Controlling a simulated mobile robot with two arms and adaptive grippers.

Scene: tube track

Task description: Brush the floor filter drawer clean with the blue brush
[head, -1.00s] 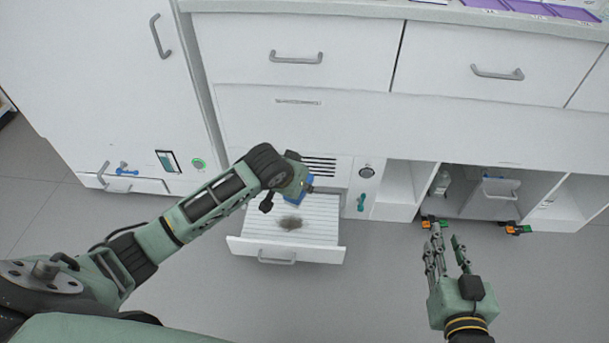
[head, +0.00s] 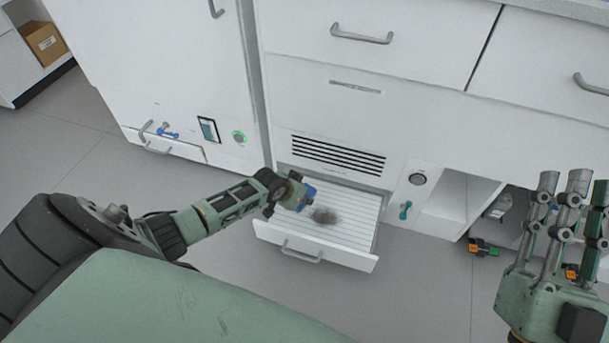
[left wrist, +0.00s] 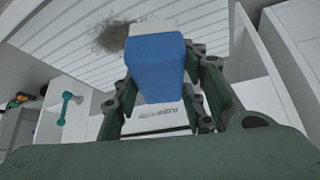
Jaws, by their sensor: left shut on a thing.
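The floor filter drawer (head: 350,232) is pulled out low in the cabinet, with a white slatted surface. A grey dust patch (head: 325,216) lies on its slats and also shows in the left wrist view (left wrist: 108,36). My left gripper (head: 299,195) is shut on the blue brush (left wrist: 156,65), over the drawer's left part. The brush's pale end is beside the dust in the left wrist view; whether it touches the slats I cannot tell. My right gripper (head: 568,200) is at the right edge of the head view, fingers extended and apart, with nothing in them.
A vent grille (head: 338,155) is above the drawer. An open cabinet bay (head: 455,200) lies further right.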

